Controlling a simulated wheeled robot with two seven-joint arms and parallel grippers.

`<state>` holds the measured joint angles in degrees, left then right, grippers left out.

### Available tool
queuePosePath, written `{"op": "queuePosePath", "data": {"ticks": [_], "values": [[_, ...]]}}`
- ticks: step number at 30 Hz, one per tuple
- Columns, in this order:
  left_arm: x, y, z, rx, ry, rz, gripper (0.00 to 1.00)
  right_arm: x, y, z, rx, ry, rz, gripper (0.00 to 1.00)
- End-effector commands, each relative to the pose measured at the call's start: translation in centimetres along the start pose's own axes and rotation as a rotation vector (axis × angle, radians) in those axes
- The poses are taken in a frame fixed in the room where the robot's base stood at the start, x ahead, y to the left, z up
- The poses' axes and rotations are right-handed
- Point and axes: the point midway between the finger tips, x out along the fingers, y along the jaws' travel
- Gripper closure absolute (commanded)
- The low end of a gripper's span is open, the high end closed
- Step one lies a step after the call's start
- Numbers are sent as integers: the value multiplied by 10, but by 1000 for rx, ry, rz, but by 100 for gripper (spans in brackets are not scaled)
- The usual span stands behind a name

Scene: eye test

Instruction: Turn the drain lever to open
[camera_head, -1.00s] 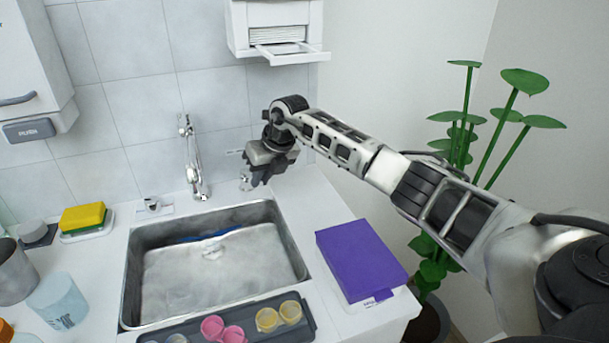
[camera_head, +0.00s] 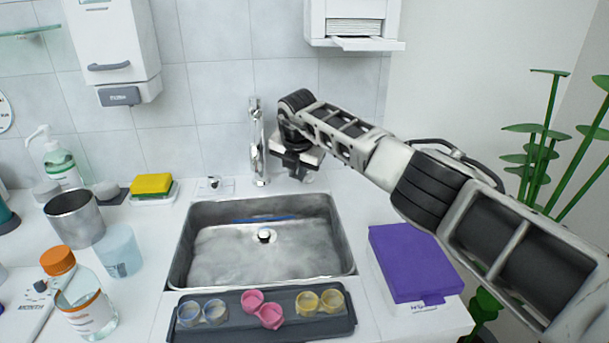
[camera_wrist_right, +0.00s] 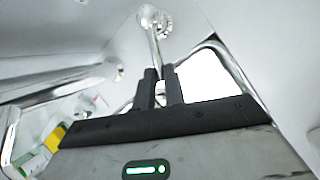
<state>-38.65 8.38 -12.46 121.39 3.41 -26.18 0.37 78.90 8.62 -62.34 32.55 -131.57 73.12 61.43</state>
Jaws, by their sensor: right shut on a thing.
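The steel sink (camera_head: 180,255) is set in the white counter, with a round drain fitting (camera_head: 264,236) in its floor. A chrome faucet (camera_head: 259,140) stands behind it. My right gripper (camera_head: 297,172) is low over the counter, just right of the faucet. In the right wrist view its two dark fingers (camera_wrist_right: 160,85) are close together at the end of a slim chrome rod, the drain lever (camera_wrist_right: 153,42), which rises from a round base. The fingers are shut on it. In the head view the gripper hides most of the lever. My left gripper is out of view.
A grey tray (camera_head: 260,331) with several coloured cups lies before the sink. A purple box (camera_head: 410,262) is at right. A bottle (camera_head: 82,300), clear cup (camera_head: 119,252), steel cup (camera_head: 74,217) and sponge (camera_head: 151,184) stand at left. A paper dispenser (camera_head: 354,22) hangs above.

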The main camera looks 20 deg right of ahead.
Motion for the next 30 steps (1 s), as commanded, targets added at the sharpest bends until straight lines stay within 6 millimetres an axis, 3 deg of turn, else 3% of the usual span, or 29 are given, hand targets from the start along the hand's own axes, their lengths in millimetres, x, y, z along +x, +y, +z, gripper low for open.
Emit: {"op": "queuePosePath", "data": {"ticks": [19, 21, 22, 30], "values": [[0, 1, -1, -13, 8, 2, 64, -1, 5, 1, 47, -13, -13, 100], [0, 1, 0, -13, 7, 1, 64, -1, 4, 1, 47, -13, -14, 72], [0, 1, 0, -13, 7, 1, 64, -1, 4, 1, 47, -12, -14, 67], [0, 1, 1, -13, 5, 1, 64, 0, 4, 0, 45, -11, -16, 67]]}}
